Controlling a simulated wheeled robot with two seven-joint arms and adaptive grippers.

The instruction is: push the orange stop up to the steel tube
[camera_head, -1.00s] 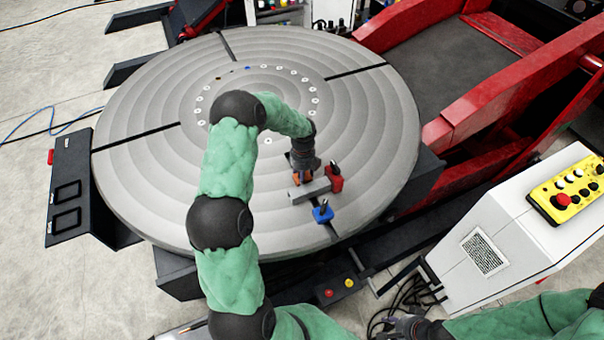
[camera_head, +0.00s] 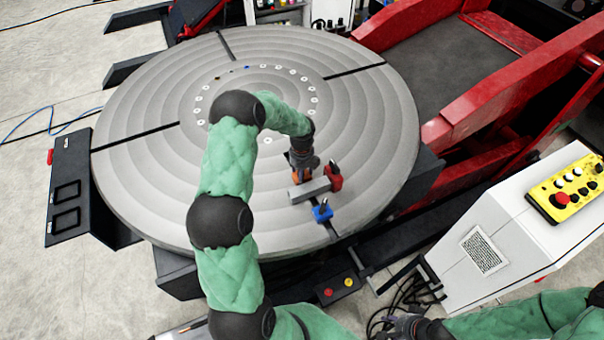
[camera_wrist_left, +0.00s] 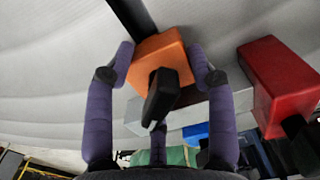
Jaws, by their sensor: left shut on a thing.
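The orange stop (camera_wrist_left: 160,60) sits on the round grey turntable, over a dark slot, with a black handle on it. It also shows in the head view (camera_head: 296,175), partly hidden by my gripper. My left gripper (camera_wrist_left: 167,62) is shut on the orange stop, a purple finger on each side. The steel tube (camera_head: 308,190) lies flat right beside the stop, on the near side. Whether the two touch I cannot tell. My right gripper (camera_head: 404,326) is at the bottom edge of the head view, dark and partly cut off; its jaws are unclear.
A red stop (camera_head: 335,180) stands at the tube's right end. A blue stop (camera_head: 322,212) stands on the near side of the tube. The turntable (camera_head: 150,185) is otherwise largely clear. A white console with a yellow control box (camera_head: 569,190) stands at the right.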

